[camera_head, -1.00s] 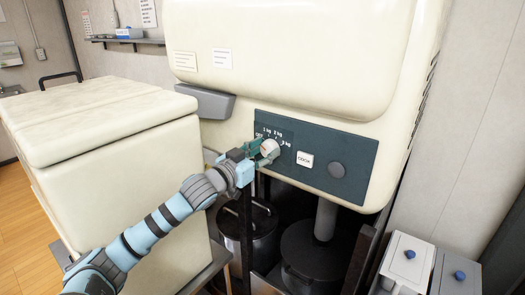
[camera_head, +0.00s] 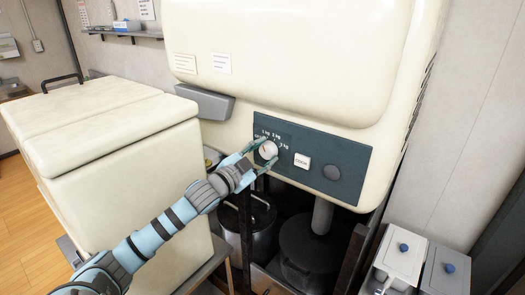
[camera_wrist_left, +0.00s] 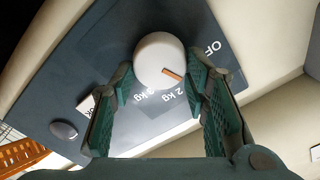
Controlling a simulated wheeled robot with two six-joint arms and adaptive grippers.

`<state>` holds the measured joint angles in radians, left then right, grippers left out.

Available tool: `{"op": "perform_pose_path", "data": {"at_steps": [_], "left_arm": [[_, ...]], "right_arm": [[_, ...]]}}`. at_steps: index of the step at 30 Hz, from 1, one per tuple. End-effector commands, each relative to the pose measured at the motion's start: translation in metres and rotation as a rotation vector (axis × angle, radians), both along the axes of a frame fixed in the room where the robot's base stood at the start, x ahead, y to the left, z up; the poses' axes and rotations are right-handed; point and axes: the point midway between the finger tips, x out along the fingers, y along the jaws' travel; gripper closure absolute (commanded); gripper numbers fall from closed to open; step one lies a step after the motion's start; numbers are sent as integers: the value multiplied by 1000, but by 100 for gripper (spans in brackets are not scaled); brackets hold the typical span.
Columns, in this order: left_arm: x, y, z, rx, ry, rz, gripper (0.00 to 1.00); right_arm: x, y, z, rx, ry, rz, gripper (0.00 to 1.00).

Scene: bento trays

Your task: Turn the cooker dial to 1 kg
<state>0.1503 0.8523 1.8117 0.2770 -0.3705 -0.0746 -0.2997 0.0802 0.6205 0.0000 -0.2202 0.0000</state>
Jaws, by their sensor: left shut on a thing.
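The round white cooker dial (camera_head: 268,149) sits on the dark control panel (camera_head: 352,150), and it also shows in the left wrist view (camera_wrist_left: 158,58). My left gripper (camera_head: 260,157) is shut on the dial, one green finger on each side of it. In the left wrist view the dial's orange mark (camera_wrist_left: 173,76) points down and right, between the OFF and 2 kg labels, towards a finger. That finger hides the panel there, so I cannot read a 1 kg label in that view. 2 kg and 3 kg are readable below the dial. My right gripper is not in view.
A white COOK button (camera_head: 302,161) and a dark round knob (camera_head: 332,172) are right of the dial. A cream chest (camera_head: 125,150) stands at the left, near my arm. Dark pots (camera_head: 312,250) stand under the cooker. Lidded containers (camera_head: 402,255) are at the lower right.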

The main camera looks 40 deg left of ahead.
Motion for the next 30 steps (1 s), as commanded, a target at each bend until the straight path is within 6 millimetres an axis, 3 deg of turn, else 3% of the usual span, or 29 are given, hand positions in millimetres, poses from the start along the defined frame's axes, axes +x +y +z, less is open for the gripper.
{"op": "perform_pose_path", "data": {"at_steps": [17,18,20,21,30], "left_arm": [[0,0,1,39,-1,0,86],[0,0,1,39,-1,0,52],[0,0,1,39,-1,0,42],[0,0,1,39,-1,0,39],[0,0,0,38,-1,0,39]], "right_arm": [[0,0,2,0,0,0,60],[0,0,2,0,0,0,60],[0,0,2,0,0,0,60],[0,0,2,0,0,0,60],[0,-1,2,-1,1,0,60]]}}
